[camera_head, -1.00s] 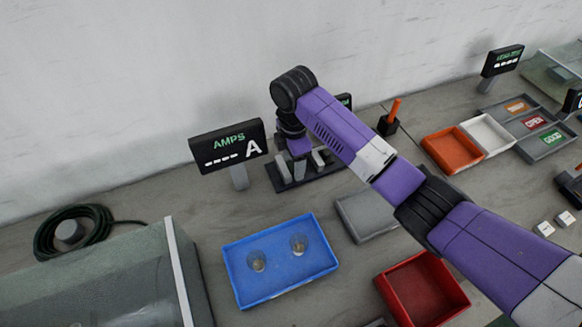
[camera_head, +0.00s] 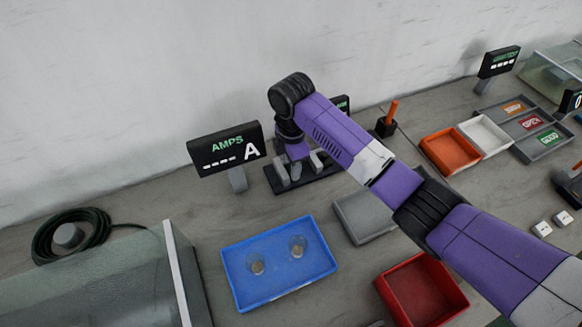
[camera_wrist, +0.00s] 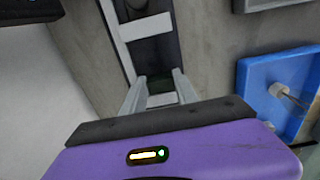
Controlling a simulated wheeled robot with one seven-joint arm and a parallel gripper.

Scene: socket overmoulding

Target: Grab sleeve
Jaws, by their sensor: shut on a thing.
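My gripper (camera_wrist: 160,85) points down at a black fixture (camera_wrist: 158,60) with pale grey blocks and bars. In the wrist view its two grey fingers stand either side of a small pale grey piece (camera_wrist: 161,100), and it is shut on it. The fingertips are close to the fixture. I cannot tell from its shape whether this piece is the sleeve. In the head view the fixture (camera_head: 278,187) stands behind the blue tray, and my wrist partly hides it.
An "AMPS" display (camera_head: 226,150) stands left of the fixture, near the wall. A grey tray (camera_head: 365,222), a red bin (camera_head: 420,290) and an orange bin (camera_head: 450,150) lie to the right. A glass box (camera_head: 100,275) and a coiled cable (camera_head: 70,235) are at the left.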

